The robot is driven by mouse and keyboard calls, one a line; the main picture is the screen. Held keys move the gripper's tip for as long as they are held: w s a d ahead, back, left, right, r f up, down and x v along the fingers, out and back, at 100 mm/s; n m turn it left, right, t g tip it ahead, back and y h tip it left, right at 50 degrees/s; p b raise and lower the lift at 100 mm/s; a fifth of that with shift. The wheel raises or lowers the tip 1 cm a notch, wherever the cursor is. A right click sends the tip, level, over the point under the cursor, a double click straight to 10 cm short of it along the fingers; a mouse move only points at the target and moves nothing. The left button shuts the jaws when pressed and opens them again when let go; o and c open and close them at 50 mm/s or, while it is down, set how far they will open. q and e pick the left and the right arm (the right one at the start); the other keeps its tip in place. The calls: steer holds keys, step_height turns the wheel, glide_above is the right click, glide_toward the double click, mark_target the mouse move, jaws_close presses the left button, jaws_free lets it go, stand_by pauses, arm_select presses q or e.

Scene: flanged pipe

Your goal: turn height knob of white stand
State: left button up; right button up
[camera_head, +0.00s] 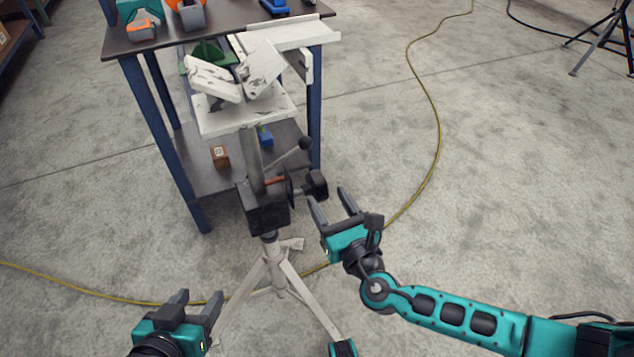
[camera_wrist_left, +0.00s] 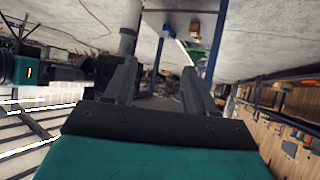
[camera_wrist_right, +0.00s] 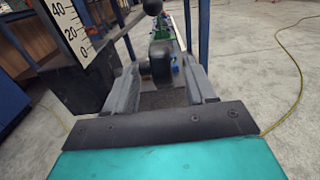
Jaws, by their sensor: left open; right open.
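The white stand has a white tray-like top (camera_head: 245,115) with a V-shaped head, a grey post (camera_head: 250,150), a black clamp box (camera_head: 263,207) and white tripod legs (camera_head: 275,272). A black knob (camera_head: 316,183) sticks out on the right of the box; a lever with a black ball end (camera_head: 305,144) rises above it. My right gripper (camera_head: 331,197) is open just below and right of the knob. In the right wrist view the knob (camera_wrist_right: 160,60) appears between the open fingers; contact cannot be told. My left gripper (camera_head: 199,297) is open and empty, low and left of the stand.
A blue-legged workbench (camera_head: 165,140) stands behind the stand, with tools on top and a brown box (camera_head: 220,156) on its lower shelf. A yellow cable (camera_head: 437,130) crosses the floor. A black tripod (camera_head: 600,40) is far right. The floor at right is mostly clear.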

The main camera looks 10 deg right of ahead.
mark_target(317, 181)
steer(key=w, duration=0.2)
steer(key=w+a, duration=0.1)
steer(key=w, duration=0.2)
steer(key=shift+b, duration=0.4)
steer(key=shift+w+a, duration=0.1)
steer(key=shift+w, duration=0.65)
